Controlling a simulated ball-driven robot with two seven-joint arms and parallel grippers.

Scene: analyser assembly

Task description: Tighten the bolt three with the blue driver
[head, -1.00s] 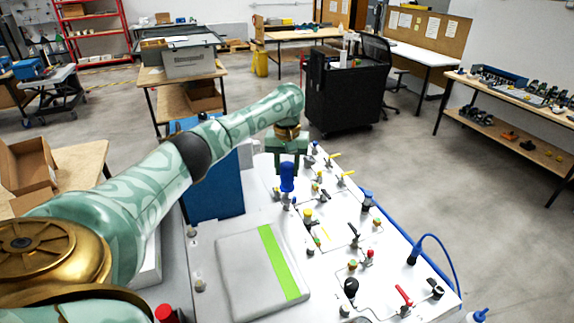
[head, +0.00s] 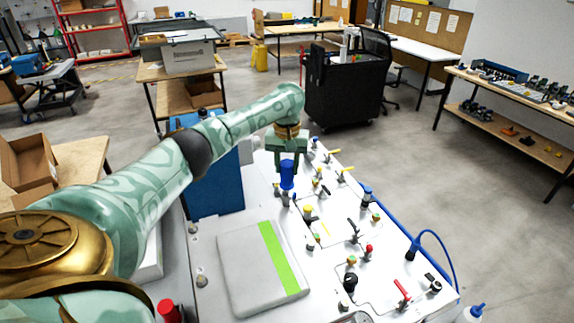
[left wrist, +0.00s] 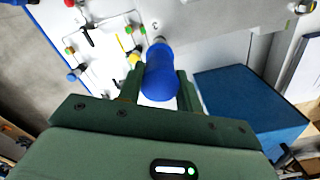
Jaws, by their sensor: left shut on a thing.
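The blue driver (head: 287,176) stands roughly upright at the left edge of the white analyser panel (head: 335,228). My left gripper (head: 288,163) is above the panel, shut on the driver's handle. The left wrist view shows the blue handle (left wrist: 160,78) between the two dark green fingers, with its far end towards the panel. The driver's tip is too small to make out, so I cannot tell whether it touches a bolt. My right gripper is not in view.
Valves and knobs with coloured caps stand across the panel, among them a yellow-capped one (head: 307,210) near the driver. A grey case with a green stripe (head: 262,270) lies in front. A blue box (head: 215,185) stands left of the gripper.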

